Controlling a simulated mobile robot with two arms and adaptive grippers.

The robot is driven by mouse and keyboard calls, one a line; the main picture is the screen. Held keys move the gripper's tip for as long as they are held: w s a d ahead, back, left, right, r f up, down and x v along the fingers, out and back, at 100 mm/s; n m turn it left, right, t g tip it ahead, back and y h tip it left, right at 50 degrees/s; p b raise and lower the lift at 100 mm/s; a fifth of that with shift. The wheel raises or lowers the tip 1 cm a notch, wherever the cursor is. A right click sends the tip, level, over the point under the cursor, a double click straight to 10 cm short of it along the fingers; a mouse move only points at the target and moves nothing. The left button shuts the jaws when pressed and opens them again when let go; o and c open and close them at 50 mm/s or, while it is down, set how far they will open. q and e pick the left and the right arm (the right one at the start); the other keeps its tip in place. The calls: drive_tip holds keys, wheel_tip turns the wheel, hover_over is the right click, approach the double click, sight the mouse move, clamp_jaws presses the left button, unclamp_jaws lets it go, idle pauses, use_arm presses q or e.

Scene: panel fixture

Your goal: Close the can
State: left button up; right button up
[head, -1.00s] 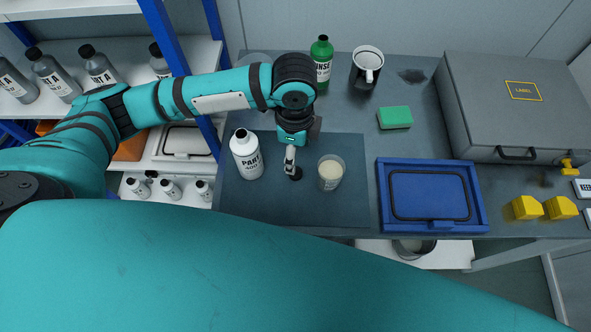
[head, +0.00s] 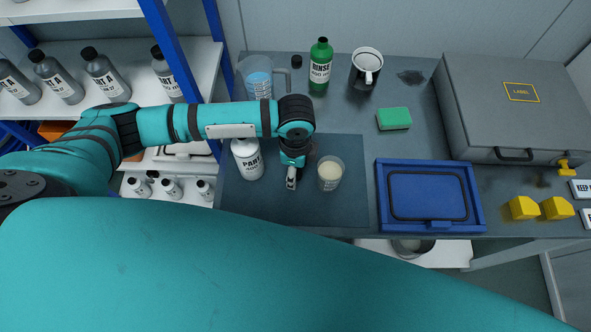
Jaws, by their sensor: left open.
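No object is clearly marked as a can. A white bottle (head: 247,162) labelled "PART" stands upright at the left of the dark mat; my arm hides its top. A clear cup with cream-coloured contents (head: 330,174) stands on the mat to the right. My left gripper (head: 291,183) points down between the two, closer to the cup, with nothing visible held in it. Its jaws are open, though the fingers look small. It appears apart from both containers. My right gripper is not in view.
A green sponge (head: 394,118), blue tray (head: 383,205), grey case (head: 515,95) and yellow blocks (head: 524,208) occupy the right. The mat's front is clear.

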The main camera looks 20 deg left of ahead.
use_arm(q)
drive_tip(key=shift+f, duration=0.3)
drive_tip(key=c, duration=0.8)
